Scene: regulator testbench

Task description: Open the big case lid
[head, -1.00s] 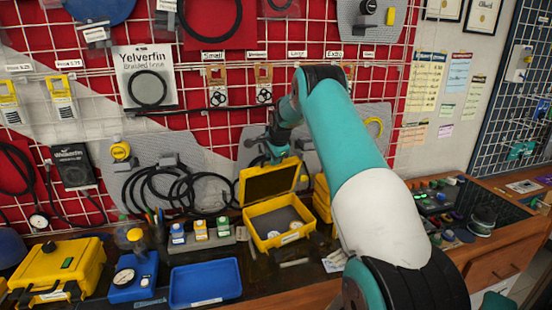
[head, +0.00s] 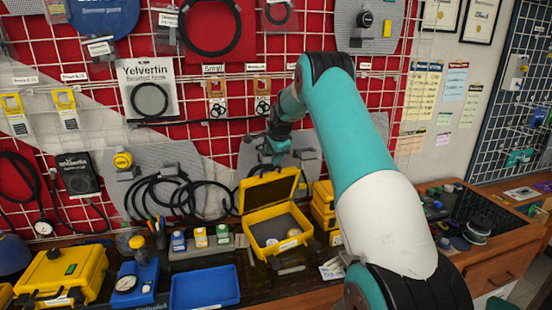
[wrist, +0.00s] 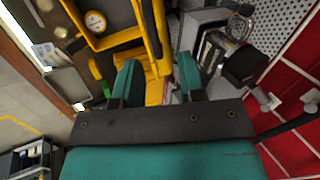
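A yellow case (head: 285,243) stands on the bench in the middle of the head view. Its lid (head: 246,200) is raised and leans back, showing a dark inside. A shut yellow case (head: 62,271) with a dark handle stands at the far left. My gripper (head: 272,157) is just above and behind the raised lid's top edge. In the wrist view my gripper (wrist: 157,78) has its two fingers apart, with yellow parts beyond and between them. I cannot tell whether it touches the lid.
More yellow cases (head: 323,208) are stacked right of the open one. A blue tray (head: 205,287), a blue gauge unit (head: 135,281) and small bottles stand to the left. Coiled black hoses (head: 175,195) hang on the red wall grid behind, close to my arm.

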